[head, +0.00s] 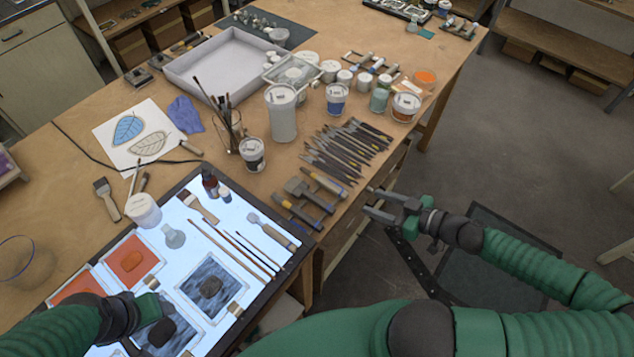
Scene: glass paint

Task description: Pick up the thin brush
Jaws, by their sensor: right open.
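Several thin brushes (229,250) lie side by side on the lit panel (185,237), slanting down to the right. I cannot tell which of them is the thin brush. My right gripper (368,200) is open and empty, off the table's front edge, to the right of the brushes and apart from them. My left gripper (152,322) is over the lower left of the panel, near the orange and dark glass pieces. Its fingers are small and dark, and I cannot tell if they are open.
A wide brush (200,206) and a flat scraper tool (270,231) lie on the panel. Floor space lies right of the table.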

